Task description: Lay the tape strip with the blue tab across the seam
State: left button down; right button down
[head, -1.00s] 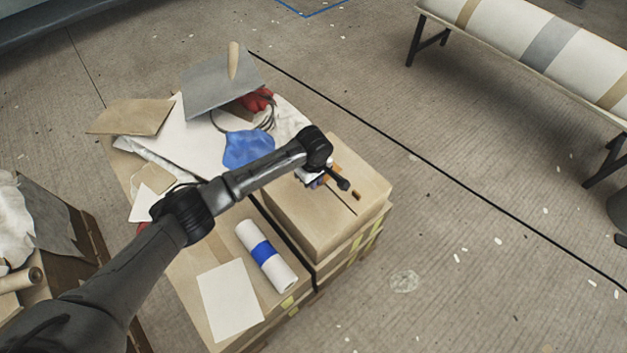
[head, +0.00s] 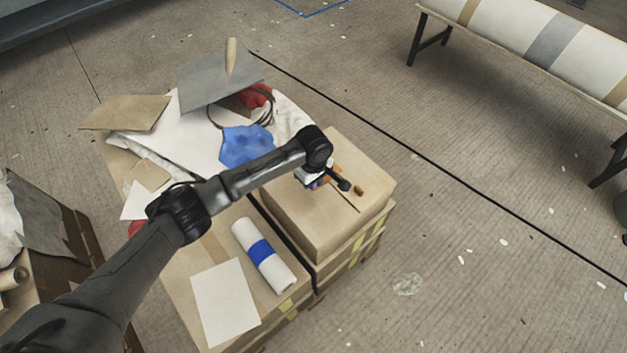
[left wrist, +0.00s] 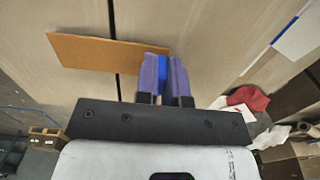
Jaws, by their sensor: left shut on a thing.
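My left gripper (left wrist: 163,78) is shut on the blue tab (left wrist: 163,70) of the tape strip, with purple fingers on either side of it. The flat orange-brown tape strip (left wrist: 85,50) reaches left from the tab in the left wrist view. It passes over the dark seam (left wrist: 112,20), with its free end beyond the seam. I cannot tell whether it touches the surface. In the head view my left gripper (head: 317,181) is over the tan mould block (head: 310,225), mostly hidden by my wrist, and the seam (head: 345,201) shows as a thin dark line. My right gripper is not in view.
A white roll with a blue band (head: 261,253) and a pale sheet (head: 226,304) lie left of the block. A blue cloth (head: 245,145), a grey board (head: 212,82) and red cloth (head: 256,96) clutter the back. Open floor lies to the right.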

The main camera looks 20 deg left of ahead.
pick_arm(q)
jog(key=shift+f+p, duration=0.45)
jog(key=shift+f, duration=0.15)
dwell(0.4)
jog(key=c, duration=1.1)
grip_release()
jog(key=shift+c, duration=0.2)
notch_tip(320, 180, up, 14)
jog(key=p, duration=0.5)
